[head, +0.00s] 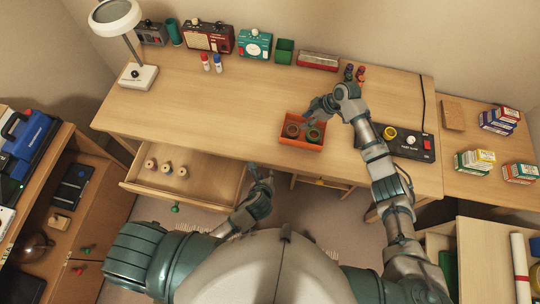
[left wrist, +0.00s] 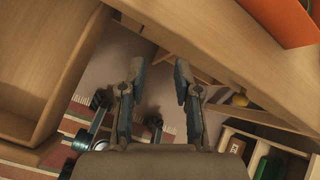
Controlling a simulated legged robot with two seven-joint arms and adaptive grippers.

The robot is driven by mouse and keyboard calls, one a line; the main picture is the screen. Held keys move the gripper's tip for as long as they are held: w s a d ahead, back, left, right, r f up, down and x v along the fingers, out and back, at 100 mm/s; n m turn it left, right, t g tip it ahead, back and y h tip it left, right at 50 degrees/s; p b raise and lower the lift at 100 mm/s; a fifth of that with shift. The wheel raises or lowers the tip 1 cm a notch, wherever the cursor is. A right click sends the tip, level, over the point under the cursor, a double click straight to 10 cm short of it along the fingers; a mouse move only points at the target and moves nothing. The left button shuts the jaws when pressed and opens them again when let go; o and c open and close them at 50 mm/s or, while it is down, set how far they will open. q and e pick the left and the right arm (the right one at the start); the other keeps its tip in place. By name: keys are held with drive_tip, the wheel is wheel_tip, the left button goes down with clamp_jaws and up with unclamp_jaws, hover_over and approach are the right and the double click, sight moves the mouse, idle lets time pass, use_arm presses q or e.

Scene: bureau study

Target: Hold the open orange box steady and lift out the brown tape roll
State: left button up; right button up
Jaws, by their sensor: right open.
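The open orange box (head: 299,146) stands on the desk near its front edge. The brown tape roll (head: 292,131) lies in its left part, with a dark green roll (head: 314,135) to the right of it. My right gripper (head: 317,111) is open above the box's back right side, apart from the brown roll. My left gripper (head: 260,172) is low, in front of the desk edge and left of the box. In the left wrist view its fingers (left wrist: 156,75) are apart with nothing between them; a corner of the orange box (left wrist: 285,22) shows at top right.
An open drawer (head: 190,183) with several small wooden spools lies left of my left gripper. The desk's front edge (left wrist: 200,40) is close to it. The desk left of the box is clear.

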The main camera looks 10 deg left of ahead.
drive_tip(key=shift+d, duration=0.85)
use_arm(q)
drive_tip(key=w+d+r+m+t+h, duration=0.1)
drive_tip(key=w+r+m+t, duration=0.15)
drive_tip(key=r, duration=0.25)
drive_tip(key=w+d+r+m+t, duration=0.2)
drive_tip(key=r+m, duration=0.2)
drive_tip(key=r, duration=0.2)
drive_tip(key=shift+n, duration=0.25)
drive_tip(key=x, duration=0.2)
drive_tip(key=a+x, duration=0.1)
drive_tip(key=x, duration=0.4)
drive_tip(key=shift+w+a+f, duration=0.3)
drive_tip(key=shift+a+f, duration=0.05)
drive_tip(key=shift+f, duration=0.05)
hover_over(283, 136)
wheel_tip(283, 136, down, 3)
drive_tip(key=shift+w+a+f, duration=0.1)
drive_tip(key=shift+w+f, duration=0.1)
drive_tip(key=shift+w, duration=0.05)
use_arm(e)
drive_tip(key=shift+a, duration=0.15)
use_arm(q)
drive_tip(key=shift+a, duration=0.45)
drive_tip(key=c, duration=0.6)
drive_tip(key=shift+d, duration=0.2)
clamp_jaws()
use_arm(e)
drive_tip(key=shift+a, duration=0.15)
